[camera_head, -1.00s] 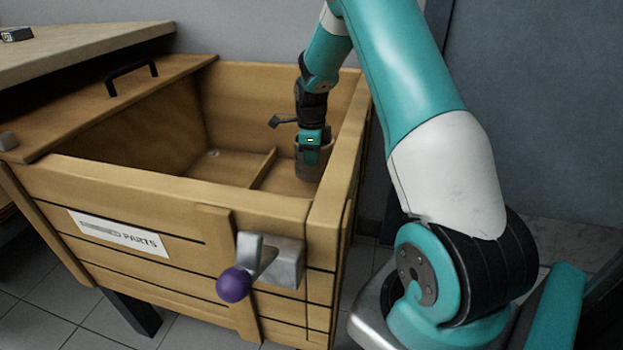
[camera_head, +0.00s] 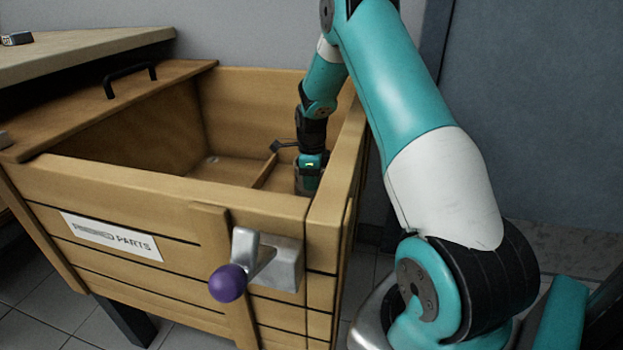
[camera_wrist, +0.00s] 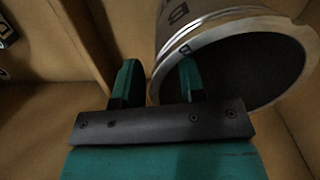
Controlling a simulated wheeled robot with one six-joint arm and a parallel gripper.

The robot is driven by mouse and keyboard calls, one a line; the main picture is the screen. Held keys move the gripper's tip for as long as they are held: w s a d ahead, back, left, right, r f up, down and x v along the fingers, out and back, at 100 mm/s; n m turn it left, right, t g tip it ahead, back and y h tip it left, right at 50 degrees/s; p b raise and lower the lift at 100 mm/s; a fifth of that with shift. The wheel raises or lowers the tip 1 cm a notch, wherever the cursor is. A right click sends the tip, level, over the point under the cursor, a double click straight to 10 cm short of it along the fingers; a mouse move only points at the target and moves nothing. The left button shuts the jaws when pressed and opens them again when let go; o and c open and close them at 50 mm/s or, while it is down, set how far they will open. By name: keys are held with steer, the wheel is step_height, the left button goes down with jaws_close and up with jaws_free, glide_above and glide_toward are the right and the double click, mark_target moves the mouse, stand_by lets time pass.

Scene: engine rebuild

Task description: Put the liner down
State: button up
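The liner (camera_wrist: 185,28) is a grey cylinder with a bright metal rim and a dark bore, on the right of the wrist view. In the head view only a little of it (camera_head: 302,187) shows, low in the right compartment of the wooden crate (camera_head: 130,190). My gripper (camera_wrist: 160,82) is at its rim, with one finger outside the wall and one inside the bore. The fingers stand apart, with a visible gap beside the thin wall, so they look open. The liner's lower end and its contact with the crate floor are hidden.
A low divider (camera_head: 265,168) splits the crate floor. The left compartment looks mostly clear, with a small item (camera_wrist: 6,28) at the wrist view's left edge. The crate's right wall (camera_head: 335,175) is close to my arm. A lever with a purple knob (camera_head: 228,283) is on the front.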

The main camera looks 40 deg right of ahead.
steer(key=shift+r, duration=0.15)
step_height(320, 180, up, 12)
steer(key=p, duration=0.5)
steer(key=shift+p, duration=0.4)
stand_by(0.8)
